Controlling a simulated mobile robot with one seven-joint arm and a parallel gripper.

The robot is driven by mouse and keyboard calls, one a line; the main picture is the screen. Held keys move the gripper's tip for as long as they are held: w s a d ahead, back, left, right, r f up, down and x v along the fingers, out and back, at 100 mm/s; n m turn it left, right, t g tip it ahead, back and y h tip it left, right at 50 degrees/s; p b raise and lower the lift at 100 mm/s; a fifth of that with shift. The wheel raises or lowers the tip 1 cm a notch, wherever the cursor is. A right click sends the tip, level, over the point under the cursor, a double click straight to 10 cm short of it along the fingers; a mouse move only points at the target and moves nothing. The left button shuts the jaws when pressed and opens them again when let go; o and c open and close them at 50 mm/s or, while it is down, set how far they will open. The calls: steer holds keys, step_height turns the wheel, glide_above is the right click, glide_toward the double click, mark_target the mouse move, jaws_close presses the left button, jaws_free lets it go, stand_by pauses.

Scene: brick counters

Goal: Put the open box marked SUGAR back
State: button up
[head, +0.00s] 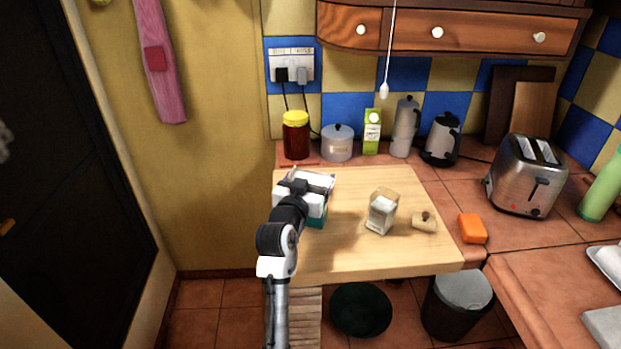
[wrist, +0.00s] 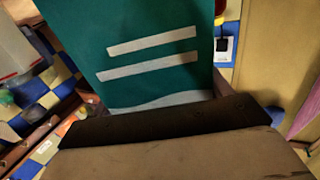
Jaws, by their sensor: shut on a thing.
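My gripper (head: 305,190) is over the left part of the wooden board and shut on a teal box (head: 318,217). The box has pale flaps standing open at its top, and my gripper hides much of it. In the wrist view the teal box (wrist: 150,55) fills the upper middle, with white stripes on its face. No SUGAR lettering is readable. I cannot tell whether the box touches the board. A square glass jar (head: 382,212) with white contents stands on the board to the right, without a lid. A cork stopper (head: 424,222) lies beside it.
The wooden board (head: 370,258) has free room around the jar. Behind it stand a red-brown jar (head: 296,138), a pot (head: 337,145), a green carton (head: 371,135), a moka pot (head: 403,130) and a kettle (head: 441,140). An orange block (head: 472,229) and toaster (head: 527,178) are right.

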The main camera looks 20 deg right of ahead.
steer(key=shift+f, duration=0.15)
steer(key=o, duration=1.5)
